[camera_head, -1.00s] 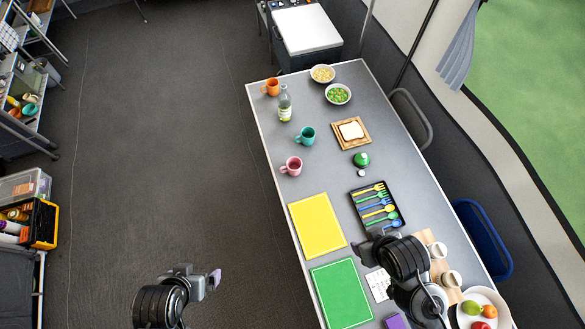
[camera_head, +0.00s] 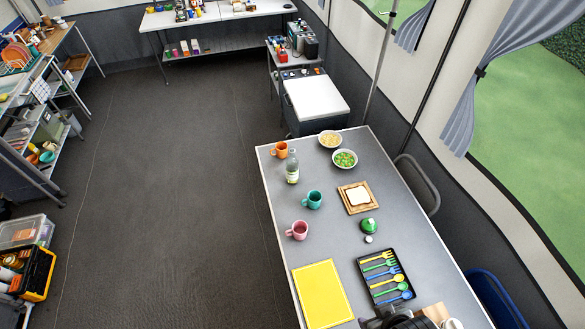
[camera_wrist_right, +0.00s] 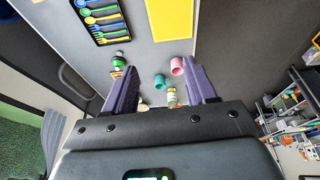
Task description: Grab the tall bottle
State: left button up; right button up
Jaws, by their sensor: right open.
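The tall bottle (camera_head: 292,167) stands upright near the far left edge of the grey table (camera_head: 408,240) in the head view. It is clear with a pale label, between the orange mug (camera_head: 279,150) and the teal mug (camera_head: 313,199). In the right wrist view the bottle (camera_wrist_right: 171,97) shows small and far off, between the two purple fingers. My right gripper (camera_wrist_right: 163,88) is open with nothing between its fingers, well short of the bottle. In the head view only a dark part of my right arm shows at the bottom edge. My left gripper is out of view.
A pink mug (camera_head: 297,230), bread on a board (camera_head: 357,197), a green-lidded item (camera_head: 368,225), two bowls (camera_head: 345,159) and a cutlery tray (camera_head: 387,276) share the table. The yellow mat (camera_head: 322,294) lies nearer. Floor left of the table is clear.

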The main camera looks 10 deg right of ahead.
jog(key=shift+o, duration=0.2)
jog(key=o, duration=0.8)
jog(key=shift+c, duration=0.2)
jog(key=shift+w, duration=0.1)
